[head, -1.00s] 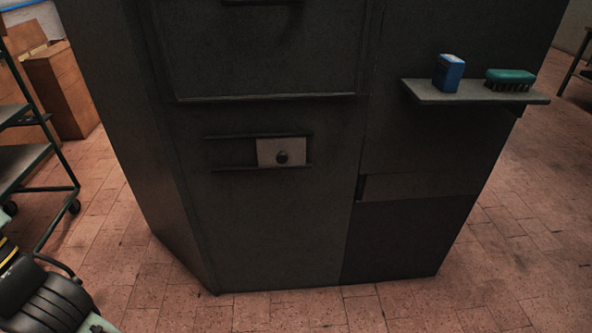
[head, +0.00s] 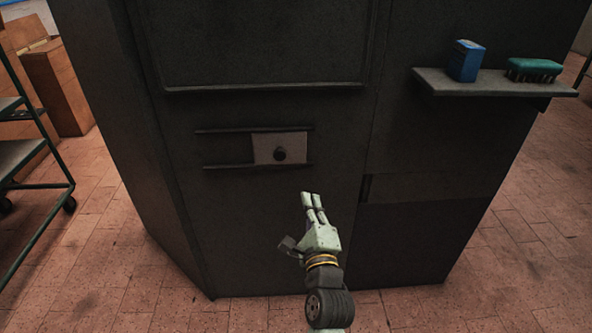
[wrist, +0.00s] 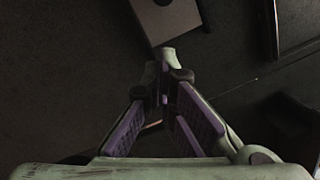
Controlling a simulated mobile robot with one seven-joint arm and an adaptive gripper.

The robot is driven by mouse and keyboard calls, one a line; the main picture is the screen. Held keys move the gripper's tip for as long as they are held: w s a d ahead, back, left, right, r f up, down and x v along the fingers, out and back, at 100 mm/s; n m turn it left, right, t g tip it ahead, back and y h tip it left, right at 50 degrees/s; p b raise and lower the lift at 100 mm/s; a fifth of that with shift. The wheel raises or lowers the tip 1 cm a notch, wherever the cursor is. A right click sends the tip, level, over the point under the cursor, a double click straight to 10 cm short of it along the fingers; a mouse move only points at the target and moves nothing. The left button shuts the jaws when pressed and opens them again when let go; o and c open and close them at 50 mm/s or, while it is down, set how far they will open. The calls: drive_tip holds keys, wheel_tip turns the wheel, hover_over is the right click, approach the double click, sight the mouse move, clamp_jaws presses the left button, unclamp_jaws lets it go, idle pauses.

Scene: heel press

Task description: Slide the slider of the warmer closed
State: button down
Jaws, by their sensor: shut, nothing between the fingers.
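The warmer (head: 270,230) is a large dark cabinet that fills the middle of the head view. Its slider (head: 265,148) is a pale plate with a round dark knob (head: 280,154), sitting at the right end of two horizontal rails (head: 222,166). A dark gap lies between the rails to the left of the plate. My gripper (head: 311,195) is shut and empty, below and a little right of the slider, apart from it in the picture. In the wrist view the gripper's fingertips (wrist: 165,65) meet, with the slider plate (wrist: 170,18) just beyond them at the top edge.
A shelf (head: 500,86) juts from the warmer at the upper right, holding a blue box (head: 467,60) and a green brush (head: 534,68). A cart (head: 30,160) and cardboard boxes (head: 58,80) stand at the left. Brick floor is open at the right.

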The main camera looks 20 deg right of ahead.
drive_tip(key=shift+s+d+f+m, duration=0.3)
drive_tip(key=shift+d+f, duration=0.1)
drive_tip(key=shift+d, duration=0.1)
drive_tip(key=p, duration=0.4)
approach(293, 155)
drive_tip(key=x, duration=0.4)
drive_tip(key=shift+w+d, duration=0.15)
drive_tip(key=shift+d, duration=0.2)
drive_tip(key=shift+w+a+r, duration=0.1)
drive_tip(key=shift+w+a, duration=0.05)
drive_tip(key=shift+a, duration=0.15)
